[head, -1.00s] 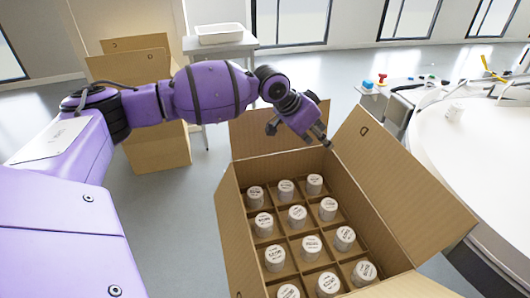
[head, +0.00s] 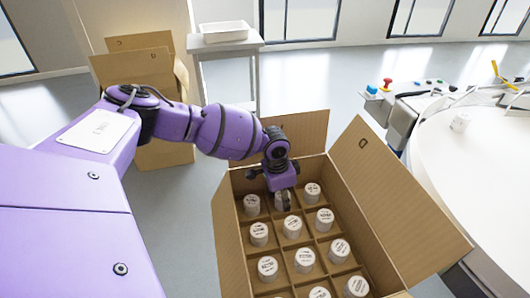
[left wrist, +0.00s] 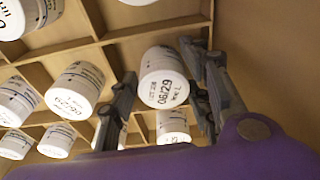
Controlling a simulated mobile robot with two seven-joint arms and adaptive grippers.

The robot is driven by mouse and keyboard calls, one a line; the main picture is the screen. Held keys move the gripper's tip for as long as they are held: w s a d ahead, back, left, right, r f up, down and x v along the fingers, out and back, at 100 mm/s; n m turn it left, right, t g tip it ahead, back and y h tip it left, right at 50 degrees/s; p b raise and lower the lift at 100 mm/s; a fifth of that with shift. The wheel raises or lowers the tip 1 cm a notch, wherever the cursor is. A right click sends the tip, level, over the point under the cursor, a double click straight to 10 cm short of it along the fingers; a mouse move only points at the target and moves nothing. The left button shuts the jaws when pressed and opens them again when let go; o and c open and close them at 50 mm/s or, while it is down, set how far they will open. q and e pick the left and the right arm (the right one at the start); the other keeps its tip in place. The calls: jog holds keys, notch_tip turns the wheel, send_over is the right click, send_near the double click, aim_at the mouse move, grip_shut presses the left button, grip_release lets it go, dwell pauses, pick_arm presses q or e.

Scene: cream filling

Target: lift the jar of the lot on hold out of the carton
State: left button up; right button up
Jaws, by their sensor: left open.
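The open cardboard carton (head: 405,200) holds several white-lidded jars in a divider grid. My left gripper (head: 284,200) points down into its back row, over the middle jar, which it partly hides in the head view. In the left wrist view my left gripper (left wrist: 165,95) is open, with a finger on each side of a white jar (left wrist: 162,78). That lid reads 06/29 with a lot line above it, too small to read surely. I cannot tell whether the fingers touch the jar. Which jar belongs to the lot on hold is not clear. My right gripper is not in view.
Neighbouring jars (left wrist: 75,90) and cardboard dividers (left wrist: 112,60) stand close around the fingers. Another carton (head: 135,70) stands behind at the left. A white tray (head: 224,37) rests on a small table. A round white table (head: 470,170) is at the right.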

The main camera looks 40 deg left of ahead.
pick_arm(q)
jog(key=shift+w+d+f, duration=0.1)
jog(key=shift+f, duration=0.05)
jog(key=c, duration=0.9)
